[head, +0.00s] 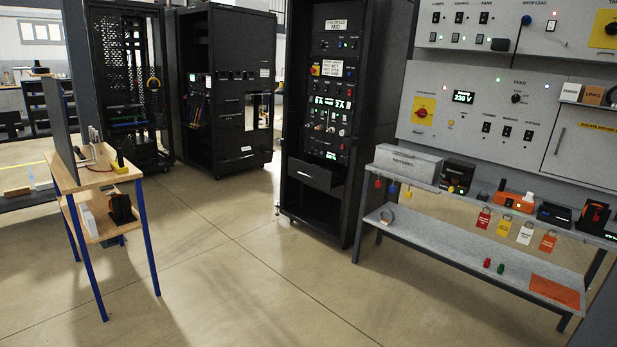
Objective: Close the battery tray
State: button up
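A dark drawer-like tray (311,176) sticks out of the front of the middle black rack (338,100), below its panels of switches and small displays. It appears pulled out; its inside is too dark to make out, and I cannot read a label on it. A grey box (408,162) with a label that seems to read "batteries" sits on the upper shelf of the grey bench at right. I cannot tell from the picture which of these is the battery tray. My gripper is not in view.
Two more black racks (230,90) (125,85) stand at back left. A wooden bench with blue legs (142,235) is at left. The grey bench (460,245) and wall panel fill the right. Open floor (235,265) lies between the benches, before the middle rack.

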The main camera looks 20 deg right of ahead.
aim_at(323, 179)
jog(key=z, duration=0.35)
jog(key=i, duration=2.05)
jog(key=z, duration=0.55)
jog(key=i, duration=3)
jog(key=u, duration=0.45)
jog(key=i, duration=1.65)
jog(key=u, duration=0.3)
